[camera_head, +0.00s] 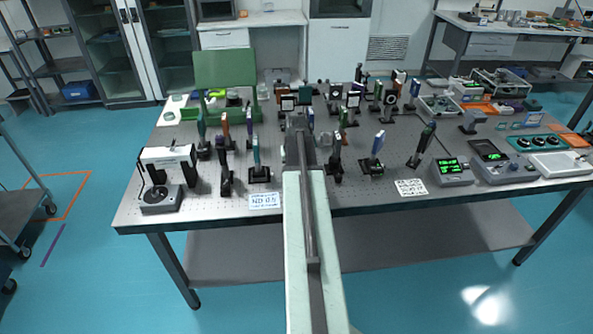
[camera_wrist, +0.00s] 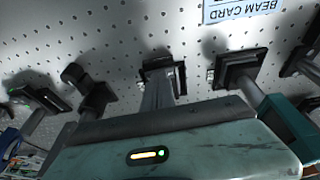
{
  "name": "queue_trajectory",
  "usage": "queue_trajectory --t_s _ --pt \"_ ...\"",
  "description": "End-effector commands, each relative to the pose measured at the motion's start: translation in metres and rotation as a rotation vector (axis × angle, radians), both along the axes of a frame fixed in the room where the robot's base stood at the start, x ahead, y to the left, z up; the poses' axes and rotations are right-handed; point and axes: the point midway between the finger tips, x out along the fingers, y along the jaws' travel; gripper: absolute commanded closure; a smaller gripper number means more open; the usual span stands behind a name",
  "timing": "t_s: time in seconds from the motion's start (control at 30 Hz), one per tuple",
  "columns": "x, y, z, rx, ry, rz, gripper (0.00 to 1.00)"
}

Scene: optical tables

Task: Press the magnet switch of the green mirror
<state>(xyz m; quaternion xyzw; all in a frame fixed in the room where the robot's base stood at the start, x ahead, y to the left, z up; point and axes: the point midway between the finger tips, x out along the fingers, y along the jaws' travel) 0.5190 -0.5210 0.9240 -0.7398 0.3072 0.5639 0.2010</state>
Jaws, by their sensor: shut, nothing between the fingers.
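My gripper (camera_head: 299,122) is at the far end of my outstretched arm, among the mounts at the table's middle. The teal plate (camera_wrist: 288,114) shows at the wrist view's right.
Mount bases (camera_wrist: 240,68) flank my fingers in the wrist view, with bare tabletop between. A blue-edged label (camera_head: 265,201) lies at the table's front. Instruments with green displays (camera_head: 452,171) sit at the right.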

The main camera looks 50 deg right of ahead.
Motion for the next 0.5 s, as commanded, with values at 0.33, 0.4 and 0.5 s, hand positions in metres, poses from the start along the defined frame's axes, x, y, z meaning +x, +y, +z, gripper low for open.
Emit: queue_trajectory --t_s 0.33,0.4,0.5 --pt "-0.001 0.007 0.063 0.0 0.0 0.002 1.0" --pt "-0.004 0.012 0.08 0.0 0.0 0.001 1.0" --pt "-0.007 0.018 0.103 -0.001 0.001 0.001 1.0"
